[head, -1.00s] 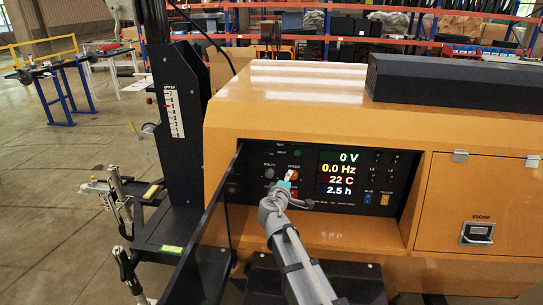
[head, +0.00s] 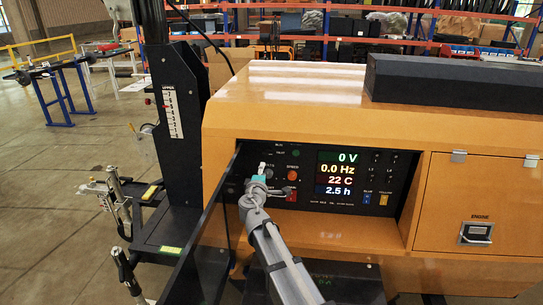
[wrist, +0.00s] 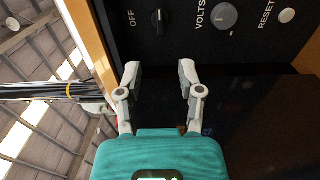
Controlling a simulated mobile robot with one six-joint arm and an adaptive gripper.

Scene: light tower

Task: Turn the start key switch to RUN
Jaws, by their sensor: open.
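In the wrist view, a small dark switch knob (wrist: 158,20) with the word OFF beside it sits on the black control panel (wrist: 185,42). It is probably the start key switch. RUN cannot be read in these frames. My gripper (wrist: 160,68) is open and empty, with its two fingertips apart. The knob lies just beyond the fingertips, roughly in line with the gap and not touched. In the head view my gripper (head: 261,166) is at the left part of the panel (head: 312,206). I cannot make out the switch there; the gripper or the open door may hide it.
A grey VOLTS knob (wrist: 223,17) and a RESET button (wrist: 287,15) sit beside the switch. An orange SPEED knob (head: 293,175) and lit readouts (head: 336,174) are to the right. An open dark door (head: 208,240) stands close left of my arm.

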